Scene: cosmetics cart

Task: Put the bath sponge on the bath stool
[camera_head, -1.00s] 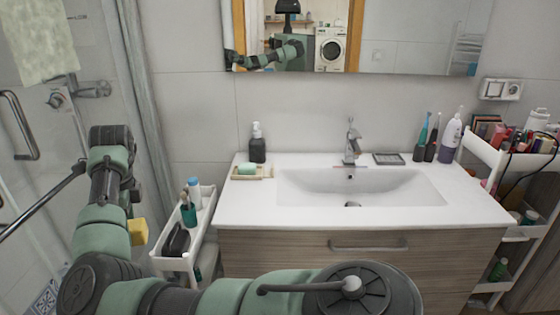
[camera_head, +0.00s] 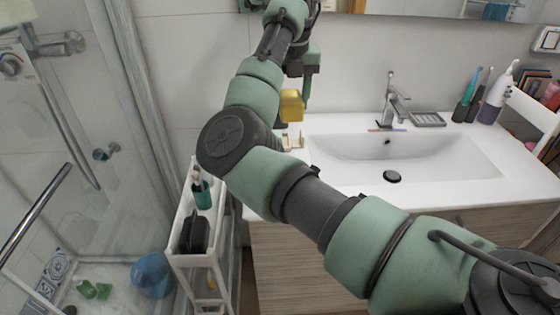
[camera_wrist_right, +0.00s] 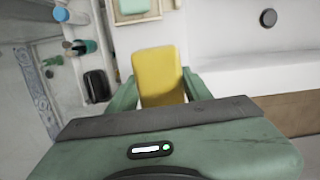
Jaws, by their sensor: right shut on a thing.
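My right gripper (camera_head: 296,92) is raised in front of the wall, above the left end of the sink counter. It is shut on the yellow bath sponge (camera_head: 291,106), which hangs below it, clear of the counter. In the right wrist view the sponge (camera_wrist_right: 160,74) sits between the two green fingers of the gripper (camera_wrist_right: 161,84). I cannot make out a bath stool in either view. My left gripper is not in view.
A white slim cart (camera_head: 183,258) with bottles and a dark item stands left of the white sink counter (camera_head: 300,165). A metal bar (camera_head: 38,212) crosses the left side.

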